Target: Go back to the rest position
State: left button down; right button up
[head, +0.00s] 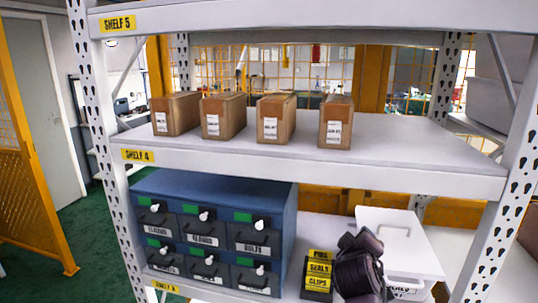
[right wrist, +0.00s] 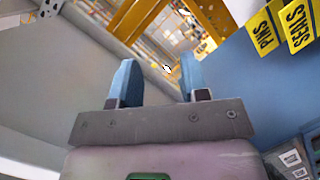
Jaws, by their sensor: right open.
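My right gripper (right wrist: 160,75) shows in the right wrist view with its two blue fingers apart and nothing between them. In the head view, a dark purple part that looks like my right arm (head: 360,268) is at the lower shelf, in front of the white box and just right of the yellow labels. Its fingers cannot be made out there. My left gripper is in neither view.
Yellow PINS, SEALS and CLIPS labels (head: 319,268) stand beside the arm. A blue drawer cabinet (head: 215,190) is left, a white box (head: 410,240) right. Several cardboard boxes (head: 275,118) sit on shelf 4 (head: 430,150) above. A perforated post (head: 508,190) rises at right.

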jog(key=s+d+f+m+g+y+b, duration=0.1)
jog(key=s+d+f+m+y, duration=0.1)
jog(key=s+f, duration=1.2)
jog(key=s+d+f+m+g+y, duration=0.1)
jog(key=s+d+f+m+y, duration=0.2)
jog(key=s+f, duration=1.2)
jog(key=shift+s+d+m+b, duration=0.4)
jog(key=shift+s+d, duration=0.15)
jog(key=shift+s, duration=0.2)
